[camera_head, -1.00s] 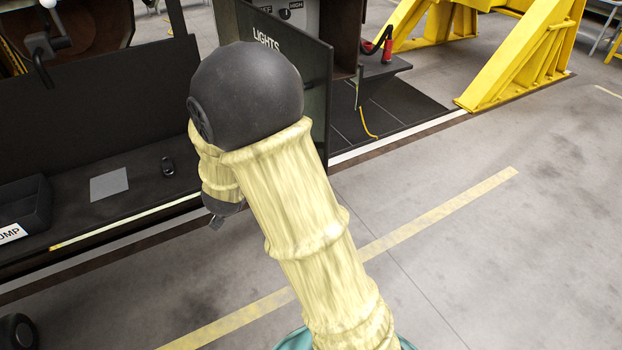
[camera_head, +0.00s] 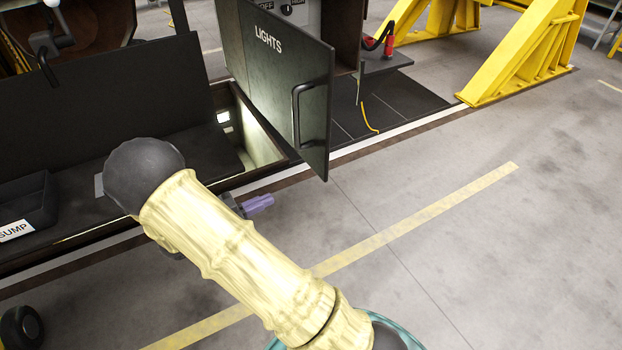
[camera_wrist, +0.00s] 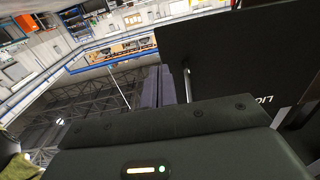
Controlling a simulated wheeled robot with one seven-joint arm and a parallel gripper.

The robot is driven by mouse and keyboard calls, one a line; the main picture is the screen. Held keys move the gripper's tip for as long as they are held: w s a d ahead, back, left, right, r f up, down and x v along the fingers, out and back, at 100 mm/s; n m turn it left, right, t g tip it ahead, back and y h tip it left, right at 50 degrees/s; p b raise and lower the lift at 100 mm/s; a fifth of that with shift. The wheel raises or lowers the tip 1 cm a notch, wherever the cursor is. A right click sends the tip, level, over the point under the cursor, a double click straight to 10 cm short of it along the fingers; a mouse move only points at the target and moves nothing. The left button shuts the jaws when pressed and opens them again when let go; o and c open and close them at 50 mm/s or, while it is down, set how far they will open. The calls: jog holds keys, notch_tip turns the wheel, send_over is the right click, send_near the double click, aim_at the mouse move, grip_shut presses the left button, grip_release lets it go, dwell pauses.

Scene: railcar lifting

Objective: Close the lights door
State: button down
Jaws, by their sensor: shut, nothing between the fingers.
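The lights door (camera_head: 270,75) is a dark panel marked LIGHTS with a black bar handle (camera_head: 297,115). It stands swung open, jutting out toward the walkway. In the wrist view the door (camera_wrist: 235,45) fills the upper right, with its handle (camera_wrist: 187,85) seen nearly end-on. My gripper (camera_head: 260,204) has purple fingers and is shut and empty. It is below and left of the door's lower edge in the head view, apart from the handle. The fingers also show in the wrist view (camera_wrist: 157,86), just left of the handle.
A control panel (camera_head: 290,14) shows behind the door. A lit opening (camera_head: 250,130) lies left of it. A black bin marked SUMP (camera_head: 25,212) is at far left. A yellow stand (camera_head: 530,55) is at upper right. The floor to the right is clear.

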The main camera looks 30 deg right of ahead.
aim_at(322, 174)
jog(key=shift+d, duration=0.1)
jog(key=d+p, duration=0.1)
jog(key=d, duration=0.3)
jog(key=d+p, duration=0.2)
jog(key=d, duration=0.3)
jog(key=w+d+p, duration=0.1)
jog(key=d+p, duration=0.1)
jog(key=d, duration=0.2)
jog(key=shift+w+d, duration=0.1)
jog(key=shift+d, duration=0.3)
jog(key=shift+w+d, duration=0.15)
jog(key=shift+w, duration=0.1)
